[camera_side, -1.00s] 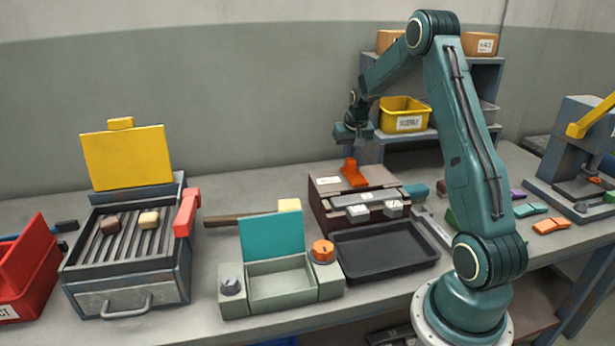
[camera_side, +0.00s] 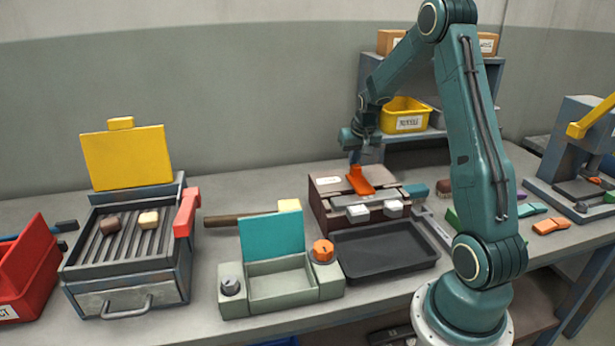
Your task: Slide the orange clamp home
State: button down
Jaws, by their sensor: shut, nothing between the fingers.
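The orange clamp (camera_side: 360,182) sits on top of the brown box-like fixture (camera_side: 326,196) at the middle of the bench. It has an upright tab at its back end and a flat part toward the front. My gripper (camera_side: 355,158) is shut, just above and behind the clamp's upright tab. I cannot tell whether the fingers touch the tab. Two pale blocks (camera_side: 358,213) sit at the front of the fixture.
A black tray (camera_side: 385,268) lies in front of the fixture. A teal-lidded box with an orange knob (camera_side: 323,251) stands front left. A grill with a raised yellow lid (camera_side: 127,158) stands at left. Shelves with a yellow bin (camera_side: 404,114) are behind my arm.

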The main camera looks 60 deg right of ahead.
jog(key=shift+s+a+f, duration=0.25)
jog(key=shift+f, duration=0.05)
jog(key=shift+w+d+r, duration=0.15)
jog(key=shift+w+d, duration=0.65)
jog(key=shift+w+d+r, duration=0.1)
jog(key=shift+w+d, duration=0.7)
jog(key=shift+r, duration=0.4)
jog(key=v, duration=0.9)
jog(key=shift+r, duration=0.15)
